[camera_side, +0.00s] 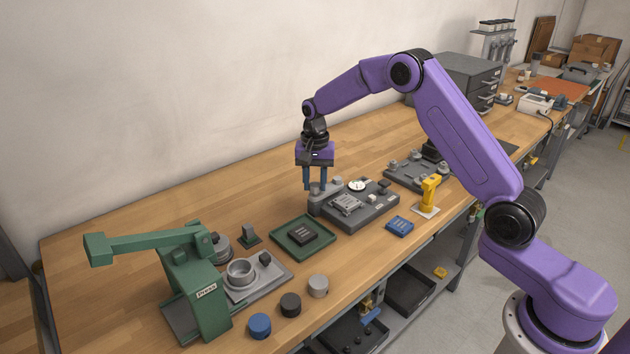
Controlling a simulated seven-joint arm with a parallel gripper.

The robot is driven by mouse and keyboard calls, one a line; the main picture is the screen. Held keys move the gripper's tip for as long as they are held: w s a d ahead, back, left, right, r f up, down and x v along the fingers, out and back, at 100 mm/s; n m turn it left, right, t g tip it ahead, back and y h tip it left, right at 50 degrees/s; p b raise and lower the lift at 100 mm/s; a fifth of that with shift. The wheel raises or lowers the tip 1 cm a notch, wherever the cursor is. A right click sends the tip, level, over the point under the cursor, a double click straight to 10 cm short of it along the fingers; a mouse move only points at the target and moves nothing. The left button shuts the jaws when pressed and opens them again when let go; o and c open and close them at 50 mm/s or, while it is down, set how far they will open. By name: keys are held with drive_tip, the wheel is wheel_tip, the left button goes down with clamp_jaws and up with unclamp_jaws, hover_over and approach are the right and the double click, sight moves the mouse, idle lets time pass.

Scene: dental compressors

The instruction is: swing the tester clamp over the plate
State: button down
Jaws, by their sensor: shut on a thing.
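The tester (352,223) is a dark grey block near the middle of the bench. A light plate (345,203) lies on its top, with a white round dial (358,185) behind it. The grey clamp (325,194) is at the tester's left back end, beside the plate and not over it. My gripper (315,186) points straight down there, its blue fingers shut on the clamp. The fingers hide part of the clamp, and the exact grip is too small to see.
A green tray (276,240) with a dark block lies left of the tester. A green press (203,290) stands at the front left. A blue part (399,226) and a yellow tool (430,194) are on the right.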

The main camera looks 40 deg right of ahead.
drive_tip(key=m, duration=0.4)
drive_tip(key=shift+m, duration=0.3)
drive_tip(key=m, duration=0.4)
drive_tip(key=shift+r, duration=0.1)
drive_tip(key=shift+d+m, duration=0.1)
drive_tip(key=shift+m, duration=0.2)
drive_tip(key=c, duration=0.8)
unclamp_jaws()
drive_tip(key=shift+o, duration=0.2)
wheel_tip(320, 180, up, 17)
drive_tip(key=shift+r, duration=0.15)
